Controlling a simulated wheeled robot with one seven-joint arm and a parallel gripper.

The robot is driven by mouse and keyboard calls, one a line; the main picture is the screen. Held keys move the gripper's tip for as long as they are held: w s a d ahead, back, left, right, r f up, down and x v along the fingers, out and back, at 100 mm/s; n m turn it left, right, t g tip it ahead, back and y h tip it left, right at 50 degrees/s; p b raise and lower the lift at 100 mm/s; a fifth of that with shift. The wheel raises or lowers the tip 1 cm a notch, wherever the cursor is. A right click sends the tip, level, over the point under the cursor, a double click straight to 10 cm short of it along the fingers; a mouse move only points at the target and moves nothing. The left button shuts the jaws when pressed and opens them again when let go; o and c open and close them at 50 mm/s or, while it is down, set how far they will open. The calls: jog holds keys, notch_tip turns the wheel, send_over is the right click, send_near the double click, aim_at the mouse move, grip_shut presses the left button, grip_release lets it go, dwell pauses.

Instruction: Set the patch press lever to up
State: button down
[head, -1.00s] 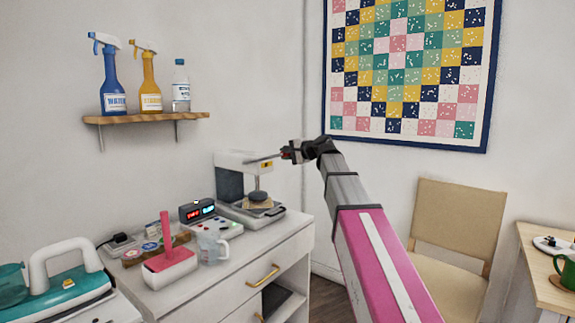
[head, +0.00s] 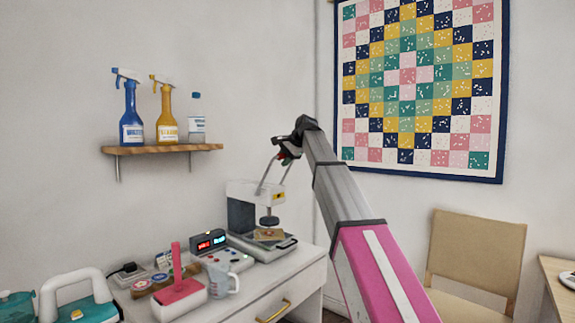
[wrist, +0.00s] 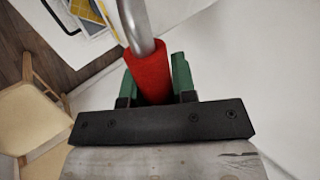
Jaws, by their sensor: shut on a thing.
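The patch press (head: 246,208) stands on the white cabinet, with its dark round pad (head: 269,221) apart from and above a tan patch (head: 268,234) on its base. Its lever (head: 264,174) is raised, the metal arms slanting up from the press head to my gripper (head: 287,153). In the wrist view my gripper (wrist: 160,82) is shut on the lever's red grip (wrist: 149,72), with a green finger on each side. A bent metal bar (wrist: 137,24) runs on from the grip. In the head view, my gripper partly hides the grip.
A digital control box (head: 208,241), a clear measuring cup (head: 222,279) and a pink-handled tool (head: 178,290) stand left of the press. A shelf (head: 165,149) with bottles hangs on the wall. A chair (head: 475,255) stands at right.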

jog(key=shift+w+a+r, duration=0.15)
jog(key=shift+a, duration=0.1)
dwell(0.3)
jog(key=c, duration=0.9)
grip_release()
jog(key=v, duration=1)
jog(key=shift+d+r, duration=0.2)
jog(key=shift+r, duration=0.1)
